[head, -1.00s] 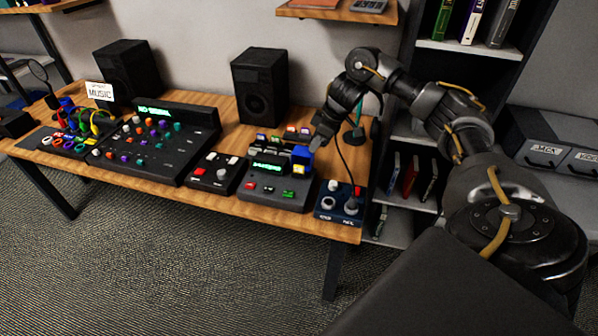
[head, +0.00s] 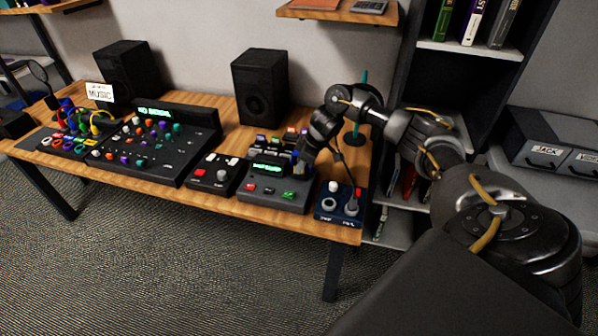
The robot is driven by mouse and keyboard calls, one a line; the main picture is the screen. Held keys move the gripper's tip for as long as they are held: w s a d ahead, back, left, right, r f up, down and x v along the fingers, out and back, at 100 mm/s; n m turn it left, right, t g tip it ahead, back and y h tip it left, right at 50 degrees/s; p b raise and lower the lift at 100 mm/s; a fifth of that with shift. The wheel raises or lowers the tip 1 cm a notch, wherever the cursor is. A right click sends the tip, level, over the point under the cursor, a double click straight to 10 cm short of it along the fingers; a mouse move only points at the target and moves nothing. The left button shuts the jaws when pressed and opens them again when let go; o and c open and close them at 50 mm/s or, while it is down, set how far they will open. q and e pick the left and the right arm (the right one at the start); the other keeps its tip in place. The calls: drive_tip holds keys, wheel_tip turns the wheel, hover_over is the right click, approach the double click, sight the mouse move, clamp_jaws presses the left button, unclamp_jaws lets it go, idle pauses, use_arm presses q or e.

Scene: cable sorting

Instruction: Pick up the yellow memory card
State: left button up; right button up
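Several small coloured blocks, which look like the memory cards, stand in a row (head: 275,140) behind the grey device with the green display (head: 268,190). They are too small for me to pick out the yellow one with certainty. My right gripper (head: 301,168) points down at the right end of this device, just right of the display. Its fingers are small and dark, so I cannot tell whether they are open or shut. A blue patch (head: 296,156) shows beside the fingers, partly hidden. My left gripper is out of view.
A blue box with knobs (head: 338,203) sits at the table's right end, close to my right gripper. A small black box (head: 213,174) and a large mixer (head: 158,150) stand to the left. Two black speakers (head: 260,85) stand behind. A shelf unit (head: 470,50) rises at right.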

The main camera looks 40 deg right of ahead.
drive_tip(key=shift+c, duration=0.2)
drive_tip(key=shift+f, duration=0.1)
clamp_jaws()
